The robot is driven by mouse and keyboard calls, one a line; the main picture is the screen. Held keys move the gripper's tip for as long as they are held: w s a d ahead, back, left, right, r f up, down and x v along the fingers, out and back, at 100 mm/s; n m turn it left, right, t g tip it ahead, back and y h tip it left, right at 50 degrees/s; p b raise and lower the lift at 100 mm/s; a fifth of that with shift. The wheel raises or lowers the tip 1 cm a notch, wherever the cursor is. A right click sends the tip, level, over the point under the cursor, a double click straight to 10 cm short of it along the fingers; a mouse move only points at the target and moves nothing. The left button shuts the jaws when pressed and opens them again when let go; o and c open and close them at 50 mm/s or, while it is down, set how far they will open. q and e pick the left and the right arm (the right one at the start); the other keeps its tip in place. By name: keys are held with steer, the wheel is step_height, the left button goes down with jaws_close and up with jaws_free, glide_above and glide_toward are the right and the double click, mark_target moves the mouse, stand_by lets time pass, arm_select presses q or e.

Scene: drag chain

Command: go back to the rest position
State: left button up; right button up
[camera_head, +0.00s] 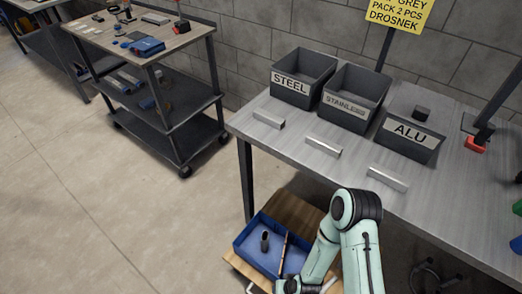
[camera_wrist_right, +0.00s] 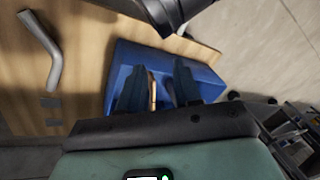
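My right arm reaches down over a wooden surface (camera_head: 299,213) below the front of the workbench in the head view. Its gripper end is at the bottom of that view, and the fingertips cannot be made out there. The tray holds a dark upright cylinder (camera_head: 265,240) and a brown divider strip (camera_head: 284,252). My left gripper is not in view.
The grey workbench (camera_head: 330,185) carries bins marked STEEL (camera_head: 290,84), STAINLESS (camera_head: 343,104) and ALU (camera_head: 408,135). Several metal bars lie in front of them. A dark shelf cart (camera_head: 175,125) stands at the upper left. The floor (camera_head: 100,220) at left is clear.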

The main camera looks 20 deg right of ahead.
arm_select(q)
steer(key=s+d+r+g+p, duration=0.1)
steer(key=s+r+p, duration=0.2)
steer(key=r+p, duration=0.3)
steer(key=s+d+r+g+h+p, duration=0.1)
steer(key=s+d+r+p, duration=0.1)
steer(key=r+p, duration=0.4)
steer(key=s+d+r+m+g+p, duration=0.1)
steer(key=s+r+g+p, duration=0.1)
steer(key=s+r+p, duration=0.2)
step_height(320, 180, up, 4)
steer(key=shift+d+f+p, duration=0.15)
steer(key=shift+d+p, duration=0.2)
steer(key=shift+p, duration=0.85)
arm_select(e)
steer(key=s+a+r+g, duration=0.2)
steer(key=s+r, duration=0.2)
steer(key=r, duration=0.6)
steer(key=s+a+r+n+g+y, duration=0.1)
steer(key=s+a+r+g, duration=0.1)
steer(key=s+r, duration=0.3)
step_height(320, 180, up, 5)
steer(key=shift+a+f, duration=0.15)
steer(key=shift+a, duration=0.3)
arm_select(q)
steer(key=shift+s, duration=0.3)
arm_select(e)
steer(key=shift+s, duration=0.3)
